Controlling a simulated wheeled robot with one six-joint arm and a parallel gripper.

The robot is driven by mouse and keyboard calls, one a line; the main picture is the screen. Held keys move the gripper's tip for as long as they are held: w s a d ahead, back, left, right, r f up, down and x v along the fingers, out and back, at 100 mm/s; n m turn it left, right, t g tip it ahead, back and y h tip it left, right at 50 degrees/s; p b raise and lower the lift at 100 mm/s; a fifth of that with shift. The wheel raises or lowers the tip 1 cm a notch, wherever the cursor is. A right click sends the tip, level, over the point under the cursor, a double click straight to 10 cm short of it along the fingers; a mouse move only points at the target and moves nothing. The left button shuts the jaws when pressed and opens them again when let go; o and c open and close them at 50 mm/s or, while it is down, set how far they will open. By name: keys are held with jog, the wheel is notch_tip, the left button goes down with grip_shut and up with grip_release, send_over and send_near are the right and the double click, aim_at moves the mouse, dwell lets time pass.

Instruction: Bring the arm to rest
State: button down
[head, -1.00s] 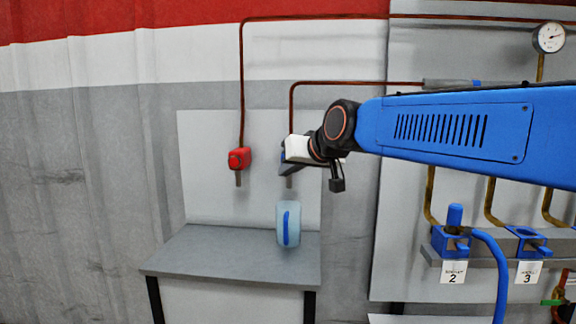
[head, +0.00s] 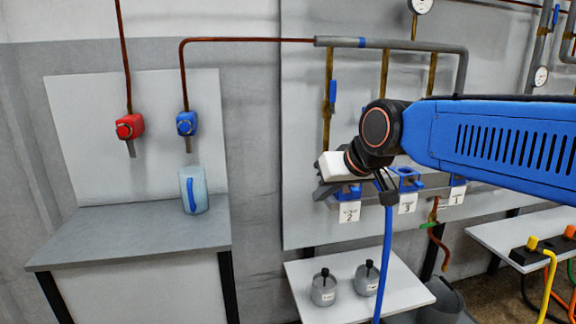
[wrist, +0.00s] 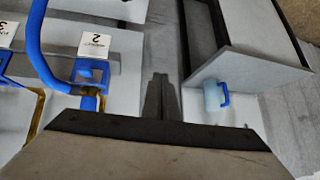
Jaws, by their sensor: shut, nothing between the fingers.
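My gripper (head: 324,188) is at the end of my blue arm (head: 500,140), near the middle of the head view, and points left and down. Its fingers are shut and empty, and they also show together in the wrist view (wrist: 161,98). In the head view it stands in front of the wall panel and partly covers the blue socket above label 2 (head: 349,212). It appears to hold nothing; the picture does not show whether it is close to the panel.
A pale blue jug (head: 194,191) stands on the grey table (head: 130,240) under the red tap (head: 129,127) and blue tap (head: 186,123). A blue hose (head: 386,260) hangs below the sockets. Two grey canisters (head: 323,289) (head: 367,280) stand on a low white table (head: 340,309).

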jog(key=s+d+f+m+g+h, duration=0.2)
jog(key=s+d+f+m+h, duration=0.2)
jog(key=s+d+f, duration=1.5)
jog(key=s+d, duration=0.2)
jog(key=s, duration=0.1)
jog(key=shift+f+g, duration=0.2)
jog(key=shift+g, duration=0.2)
